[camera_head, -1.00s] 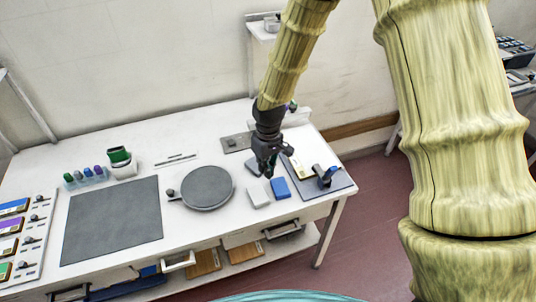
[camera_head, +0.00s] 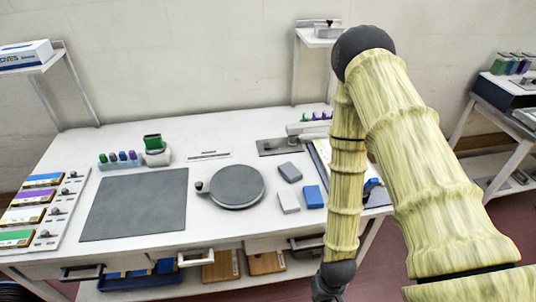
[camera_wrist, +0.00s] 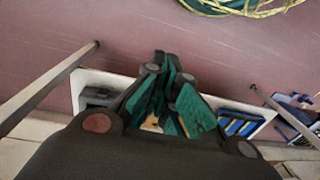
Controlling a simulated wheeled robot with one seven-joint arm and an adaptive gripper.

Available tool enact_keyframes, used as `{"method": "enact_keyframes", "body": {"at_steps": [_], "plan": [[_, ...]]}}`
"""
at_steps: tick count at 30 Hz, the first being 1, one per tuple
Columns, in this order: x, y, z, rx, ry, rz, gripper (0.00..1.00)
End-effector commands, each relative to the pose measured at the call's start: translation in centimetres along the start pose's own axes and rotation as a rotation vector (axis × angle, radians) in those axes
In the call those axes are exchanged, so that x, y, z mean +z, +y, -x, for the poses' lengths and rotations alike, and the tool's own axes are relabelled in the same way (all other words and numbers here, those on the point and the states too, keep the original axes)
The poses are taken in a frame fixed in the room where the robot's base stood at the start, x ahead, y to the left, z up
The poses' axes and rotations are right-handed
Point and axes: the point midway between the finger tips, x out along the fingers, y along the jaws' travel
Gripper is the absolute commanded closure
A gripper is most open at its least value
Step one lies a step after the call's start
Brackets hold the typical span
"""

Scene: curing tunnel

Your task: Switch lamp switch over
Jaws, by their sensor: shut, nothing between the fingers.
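I cannot tell for sure which thing is the lamp switch. A panel (camera_head: 70,217) at the left end of the bench carries several coloured plates with small dark knobs beside them. A flat grey plate (camera_head: 272,148) with a small raised part lies at the back of the bench, partly hidden by a pale bar. My gripper (camera_head: 325,294) is low in front of the bench's right part, cut off by the bottom edge in the head view. In the wrist view my gripper (camera_wrist: 165,90) shows its green-padded fingers shut and empty, far from the panel.
On the bench lie a dark mat (camera_head: 135,204), a round grey plate (camera_head: 237,186), a blue block (camera_head: 313,197) and a white block (camera_head: 288,202). A lower shelf holds a blue bin (camera_head: 140,281). Reddish floor (camera_wrist: 220,60) is open.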

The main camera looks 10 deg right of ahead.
Motion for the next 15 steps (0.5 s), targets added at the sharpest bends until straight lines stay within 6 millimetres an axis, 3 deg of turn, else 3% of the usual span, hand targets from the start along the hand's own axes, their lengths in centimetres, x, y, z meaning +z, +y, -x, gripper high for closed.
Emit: {"method": "enact_keyframes", "body": {"at_steps": [1, 6, 10, 15], "plan": [[2.1, 0.5, -1.8, 0.012, -0.007, -0.018, 1.00], [6.5, 1.6, -4.0, 0.049, 0.001, -0.060, 1.00], [8.2, 2.0, -4.5, 0.067, 0.005, -0.076, 1.00], [8.7, 2.2, -4.6, 0.074, 0.009, -0.081, 1.00]]}}
